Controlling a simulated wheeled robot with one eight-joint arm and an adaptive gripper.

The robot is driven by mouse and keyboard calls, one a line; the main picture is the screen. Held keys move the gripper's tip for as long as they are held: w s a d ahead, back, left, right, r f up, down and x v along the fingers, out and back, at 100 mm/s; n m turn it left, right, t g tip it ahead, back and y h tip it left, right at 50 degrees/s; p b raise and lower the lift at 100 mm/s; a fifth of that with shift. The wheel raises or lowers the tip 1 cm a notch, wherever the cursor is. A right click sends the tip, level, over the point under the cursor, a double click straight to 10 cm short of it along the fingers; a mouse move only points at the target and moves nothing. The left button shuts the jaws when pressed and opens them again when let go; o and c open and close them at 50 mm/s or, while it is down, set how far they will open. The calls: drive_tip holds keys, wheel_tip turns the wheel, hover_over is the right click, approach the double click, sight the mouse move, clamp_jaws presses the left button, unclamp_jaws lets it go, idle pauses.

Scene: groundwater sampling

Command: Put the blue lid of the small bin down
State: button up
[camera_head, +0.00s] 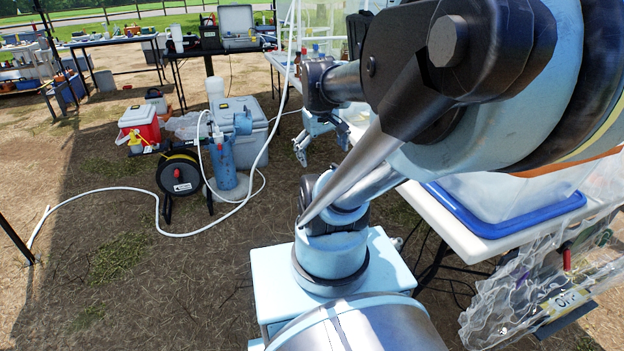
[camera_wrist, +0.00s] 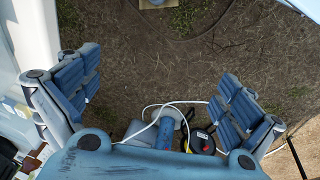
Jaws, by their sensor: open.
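My gripper (camera_head: 321,146) is in the middle of the head view, beyond my arm's links. It is open and points down, with one finger to each side in the wrist view (camera_wrist: 160,68). Only bare ground, a hose and equipment show between and below its fingers, so it holds nothing. I cannot make out a small bin with a blue lid for certain. A blue rim or tray (camera_head: 466,217) lies under a translucent container (camera_head: 490,195) on the white table at right, partly hidden by my arm. My gripper is apart from it.
The white table (camera_head: 455,232) is at right, with a clear plastic bag (camera_head: 520,300) hanging from its edge. A blue pump (camera_head: 221,165), a hose reel (camera_head: 180,173), a cooler (camera_head: 263,122) and a red-and-white box (camera_head: 138,125) stand on the ground. The ground at left is mostly free.

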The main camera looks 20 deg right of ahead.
drive_tip(key=s+a+f+m+y, duration=0.1)
drive_tip(key=s+a+f+m, duration=0.1)
drive_tip(key=s+a+f, duration=0.2)
drive_tip(key=shift+s+a+f, duration=0.2)
drive_tip(key=shift+s+f, duration=0.25)
drive_tip(key=shift+s, duration=0.45)
